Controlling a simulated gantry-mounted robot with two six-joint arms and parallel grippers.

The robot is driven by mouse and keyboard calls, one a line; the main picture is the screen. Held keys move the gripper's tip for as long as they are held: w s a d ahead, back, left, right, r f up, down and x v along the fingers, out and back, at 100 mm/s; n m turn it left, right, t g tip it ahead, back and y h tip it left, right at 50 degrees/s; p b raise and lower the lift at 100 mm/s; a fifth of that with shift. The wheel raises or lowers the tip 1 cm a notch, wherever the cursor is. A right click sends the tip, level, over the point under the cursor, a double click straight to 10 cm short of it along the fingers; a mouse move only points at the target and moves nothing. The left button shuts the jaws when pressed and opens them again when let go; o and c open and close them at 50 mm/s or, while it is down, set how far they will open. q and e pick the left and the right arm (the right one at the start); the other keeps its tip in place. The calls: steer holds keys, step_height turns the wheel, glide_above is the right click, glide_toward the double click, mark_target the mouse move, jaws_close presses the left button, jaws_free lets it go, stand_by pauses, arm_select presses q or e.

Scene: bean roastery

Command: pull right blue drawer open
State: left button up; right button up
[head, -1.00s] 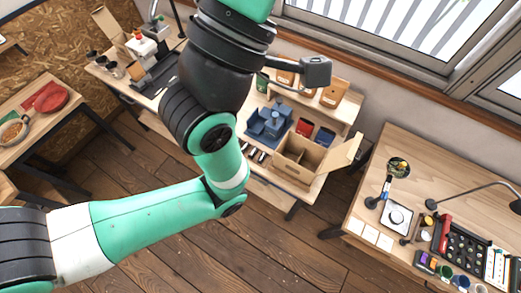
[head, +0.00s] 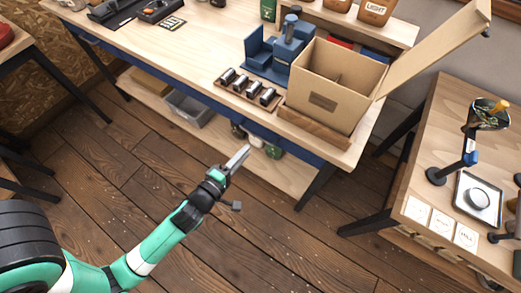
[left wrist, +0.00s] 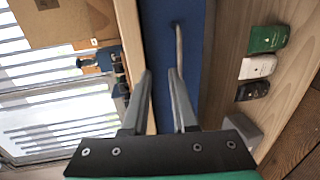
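The right blue drawer (head: 285,144) is under the workbench top, and its front looks closed. In the left wrist view, the blue front (left wrist: 156,30) fills the middle, with a thin metal handle (left wrist: 179,45) on it. My left gripper (head: 238,157) is in front of and below this drawer in the head view. In the left wrist view, its two fingers (left wrist: 161,72) are apart with nothing between them. The handle lies just beyond the fingertips, closer to the right-hand finger; I cannot tell if they touch. My right gripper is in neither current view.
A cardboard box (head: 340,85) and a tray of metal cylinders (head: 247,90) stand on the bench above. A lower shelf (head: 290,178) holds several bags and a grey bin (head: 190,108). A second table (head: 395,235) is at right. Open floor lies in front.

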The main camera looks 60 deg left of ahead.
mark_target(261, 138)
arm_select(q)
steer(key=w+a+f, duration=0.1)
steer(key=w+f, duration=0.1)
steer(key=w, duration=0.1)
steer(key=w+a+f+b, duration=0.1)
steer(key=w+a, duration=0.1)
steer(key=w, duration=0.1)
steer(key=w+a+f, duration=0.1)
steer(key=w+f, duration=0.1)
steer(key=w, duration=0.2)
steer(key=shift+a+f, duration=0.25)
steer(key=shift+f, duration=0.1)
jaws_close()
stand_by(1.2)
